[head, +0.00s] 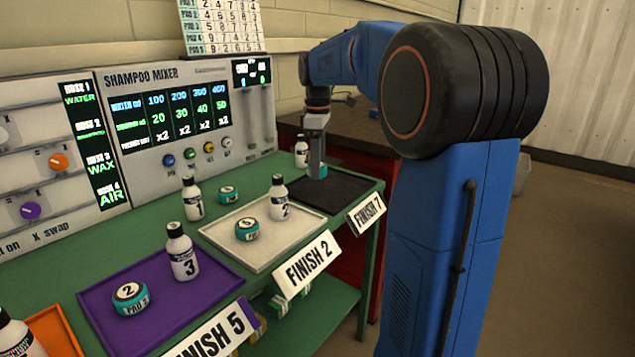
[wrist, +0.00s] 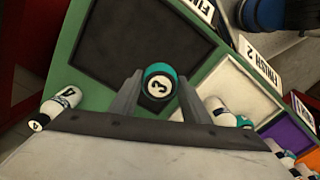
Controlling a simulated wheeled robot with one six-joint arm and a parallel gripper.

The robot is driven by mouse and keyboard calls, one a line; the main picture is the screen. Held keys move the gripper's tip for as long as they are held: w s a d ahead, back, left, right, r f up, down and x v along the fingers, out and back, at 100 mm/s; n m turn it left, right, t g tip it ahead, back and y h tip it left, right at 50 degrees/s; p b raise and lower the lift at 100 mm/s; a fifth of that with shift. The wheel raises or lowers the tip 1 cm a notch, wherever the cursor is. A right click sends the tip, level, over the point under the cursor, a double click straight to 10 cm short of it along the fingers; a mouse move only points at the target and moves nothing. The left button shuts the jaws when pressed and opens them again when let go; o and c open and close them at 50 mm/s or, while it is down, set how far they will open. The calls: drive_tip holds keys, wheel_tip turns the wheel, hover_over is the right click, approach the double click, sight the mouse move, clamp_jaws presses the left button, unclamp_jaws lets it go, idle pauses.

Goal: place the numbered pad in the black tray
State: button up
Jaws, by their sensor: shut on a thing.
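My gripper (head: 317,160) is shut on a teal-and-white numbered pad (head: 322,171). In the wrist view the pad (wrist: 160,84) shows the number 3 and sits between the two fingertips (wrist: 158,98). The black tray (head: 338,190) lies at the right end of the green bench, behind the FINISH 7 sign. In the head view the pad appears at the back of this tray. In the wrist view the black tray (wrist: 125,38) lies beyond the fingers. I cannot tell whether the pad touches the tray.
A white bottle (head: 301,152) stands behind the black tray; it shows number 4 in the wrist view (wrist: 60,102). The white tray (head: 272,253) holds a bottle (head: 279,198) and a pad (head: 247,229). The purple tray (head: 165,318) holds another bottle and pad. The shampoo mixer (head: 180,110) stands behind.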

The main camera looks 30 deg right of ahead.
drive_tip(key=shift+f, duration=2.7)
drive_tip(key=shift+f, duration=0.1)
drive_tip(key=o, duration=1)
wheel_tip(320, 180, up, 12)
drive_tip(key=shift+s+r, duration=0.1)
drive_tip(key=shift+r, duration=0.05)
drive_tip(key=s+a+f+m+t, duration=0.1)
drive_tip(key=s+a+f+m, duration=0.2)
drive_tip(key=s, duration=0.7)
drive_tip(key=s+a+f+m+t, duration=0.2)
drive_tip(key=s+a+f+m, duration=0.1)
drive_tip(key=s+a+f, duration=0.4)
drive_tip(key=s+a+f+m+t, duration=0.1)
drive_tip(key=s+a+f+m, duration=0.2)
drive_tip(key=s+a+f, duration=0.3)
drive_tip(key=shift+s+f+t, duration=0.15)
drive_tip(key=shift+s+f, duration=0.65)
drive_tip(key=shift+s, duration=0.4)
drive_tip(key=shift+s+f+t, duration=0.1)
drive_tip(key=shift+s+f, duration=0.65)
drive_tip(key=shift+s, duration=0.4)
drive_tip(key=shift+s+f+t, duration=0.15)
drive_tip(key=shift+s+f, duration=0.65)
drive_tip(key=shift+s, duration=0.4)
